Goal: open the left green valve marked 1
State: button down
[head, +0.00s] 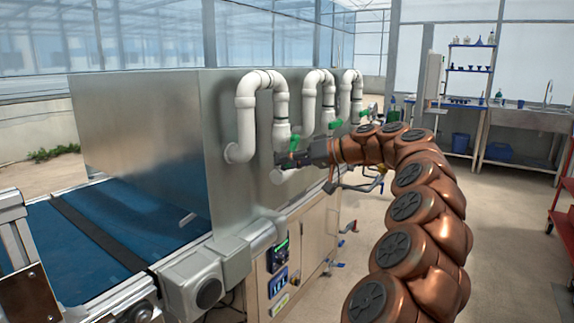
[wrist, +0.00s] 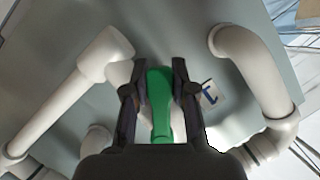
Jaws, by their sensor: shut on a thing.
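The left green valve handle (head: 294,142) sits on the nearest white pipe, on the side of the metal machine. In the wrist view the green handle (wrist: 160,100) stands between my two dark fingers, one on each side. My gripper (head: 284,159) is shut on this handle, reaching in from the right. A small white label with a blue mark (wrist: 209,93) is on the panel right of the handle; I cannot read it clearly. My gripper body hides the lower end of the handle in the wrist view.
Two more green handles, a middle one (head: 335,124) and a far one (head: 363,114), sit on similar pipes further along. The near white pipe (head: 245,125) bends close to my gripper. A blue conveyor belt (head: 120,225) is at left. Open floor lies at right.

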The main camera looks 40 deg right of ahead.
jog(key=shift+f, duration=0.1)
jog(key=c, duration=0.9)
grip_release()
jog(key=shift+s+d, duration=0.1)
jog(key=shift+v, duration=5.9)
